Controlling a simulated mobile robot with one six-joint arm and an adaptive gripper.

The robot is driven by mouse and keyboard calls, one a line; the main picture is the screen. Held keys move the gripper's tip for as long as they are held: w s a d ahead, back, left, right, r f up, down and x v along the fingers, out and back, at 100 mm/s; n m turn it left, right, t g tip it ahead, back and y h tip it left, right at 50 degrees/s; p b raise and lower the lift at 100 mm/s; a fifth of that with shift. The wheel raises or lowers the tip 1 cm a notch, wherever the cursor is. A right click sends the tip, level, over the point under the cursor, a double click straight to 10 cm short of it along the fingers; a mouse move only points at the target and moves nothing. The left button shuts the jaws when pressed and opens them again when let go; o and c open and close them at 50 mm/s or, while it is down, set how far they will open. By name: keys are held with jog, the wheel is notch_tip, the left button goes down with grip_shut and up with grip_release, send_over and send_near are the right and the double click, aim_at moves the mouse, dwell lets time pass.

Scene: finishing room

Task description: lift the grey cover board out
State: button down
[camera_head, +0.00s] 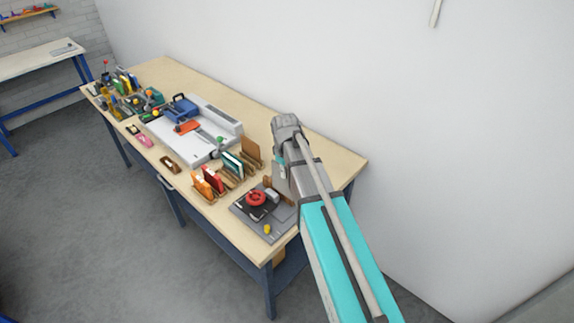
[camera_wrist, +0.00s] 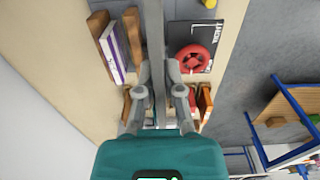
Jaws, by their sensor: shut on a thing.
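The grey cover board (camera_wrist: 156,30) shows nearly edge-on in the wrist view, as a long narrow strip running up from between my fingers. My gripper (camera_wrist: 159,72) is shut on it, one finger on each side. In the head view, part of the grey board (camera_head: 281,176) shows below my gripper at the right end of the bench. My wrist and arm hide the rest of it. I cannot tell whether its lower edge still sits in a wooden rack.
On the workbench (camera_head: 320,150), a red ring (camera_head: 256,198) lies on a dark item over a grey mat (camera_head: 274,234), with a yellow piece (camera_head: 267,229). Wooden racks hold a red cover (camera_head: 213,179) and a dark green one (camera_head: 233,164). A white machine (camera_head: 190,140) stands further left. A wall runs behind.

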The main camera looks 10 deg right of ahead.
jog(key=shift+s, duration=0.2)
dwell(0.6)
